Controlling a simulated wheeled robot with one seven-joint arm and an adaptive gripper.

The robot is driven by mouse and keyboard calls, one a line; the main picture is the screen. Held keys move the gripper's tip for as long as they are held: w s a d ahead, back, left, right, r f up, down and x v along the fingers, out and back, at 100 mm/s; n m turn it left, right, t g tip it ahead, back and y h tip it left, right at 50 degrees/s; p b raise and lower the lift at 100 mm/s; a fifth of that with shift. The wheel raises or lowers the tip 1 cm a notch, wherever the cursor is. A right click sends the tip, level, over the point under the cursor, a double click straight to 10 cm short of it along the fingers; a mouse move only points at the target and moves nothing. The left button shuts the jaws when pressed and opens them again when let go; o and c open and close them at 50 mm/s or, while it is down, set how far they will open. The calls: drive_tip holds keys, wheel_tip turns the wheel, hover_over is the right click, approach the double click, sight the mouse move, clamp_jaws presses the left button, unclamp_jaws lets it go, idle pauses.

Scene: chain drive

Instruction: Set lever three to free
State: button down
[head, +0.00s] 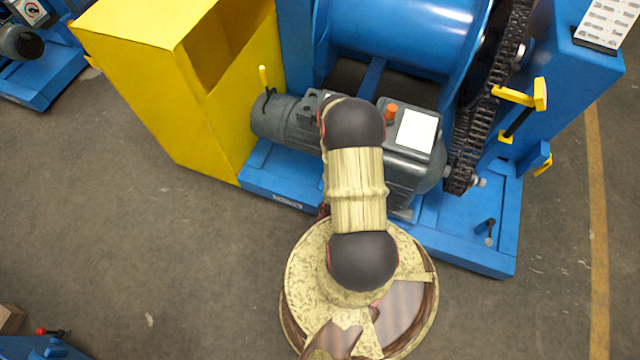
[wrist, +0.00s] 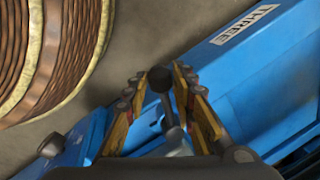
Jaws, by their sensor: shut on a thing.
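Lever three, with a round black knob (wrist: 160,79) on a grey stem, stands beside the blue base frame (wrist: 255,75), which carries a label reading THREE (wrist: 245,24), in the wrist view. My gripper (wrist: 158,75) is shut on the lever, one finger on each side of the knob and stem. The lever's lower end is partly hidden by the gripper body. In the head view my arm hides the gripper and this lever; a small label (head: 287,202) shows on the blue base front there, too small to read.
A grey motor (head: 410,150) sits on the blue base beside a chain (head: 475,120) and blue drum. A yellow box (head: 190,90) stands left. Another black-knobbed lever (head: 490,227) is at the base's right end. Another dark knob (wrist: 52,146) shows near my gripper.

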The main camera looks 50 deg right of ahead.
drive_tip(key=shift+s+d+n+y+b, duration=0.15)
drive_tip(key=shift+s+d+n+y, duration=0.05)
drive_tip(key=shift+s+n, duration=0.75)
drive_tip(key=shift+s+d+n+y+b, duration=0.2)
drive_tip(key=shift+s+n, duration=0.55)
drive_tip(key=shift+n, duration=0.4)
drive_tip(key=c, duration=1.6)
unclamp_jaws()
drive_tip(key=shift+o, duration=0.6)
drive_tip(key=shift+r, duration=0.1)
wheel_tip(320, 180, up, 12)
drive_tip(key=s, duration=0.2)
drive_tip(key=shift+s+d+f, duration=0.15)
drive_tip(key=shift+f, duration=0.1)
